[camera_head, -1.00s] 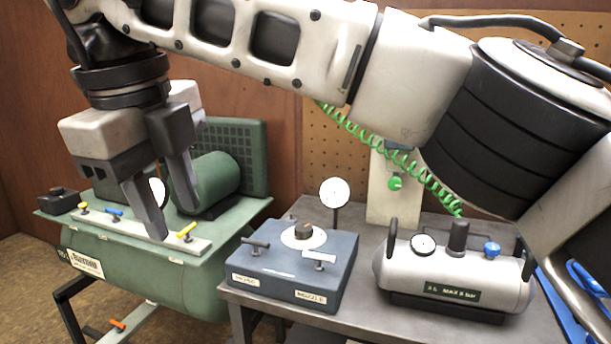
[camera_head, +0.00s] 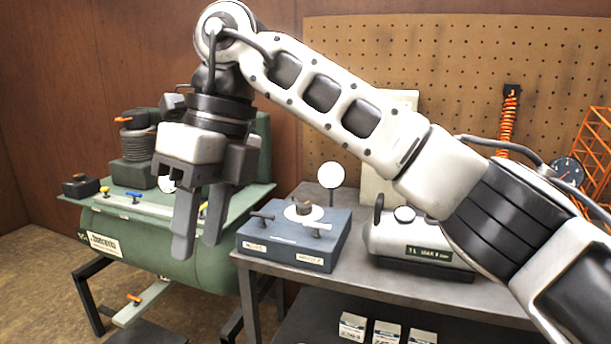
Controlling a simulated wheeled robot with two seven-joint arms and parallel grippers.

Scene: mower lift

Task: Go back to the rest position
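My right gripper (camera_head: 197,251) hangs fingers down in front of the green compressor (camera_head: 150,240), with its arm coming in from the right. Its two fingers are apart, with nothing seen between them. It hides part of the compressor's top and one of its yellow-handled valves. My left gripper is out of view.
A blue-grey box (camera_head: 290,255) with handles and a round gauge (camera_head: 331,175) stands on the grey bench (camera_head: 400,290). A silver tank (camera_head: 400,240) sits right of it, partly behind my arm. Small boxes (camera_head: 385,332) lie below. A pegboard (camera_head: 440,60) is behind.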

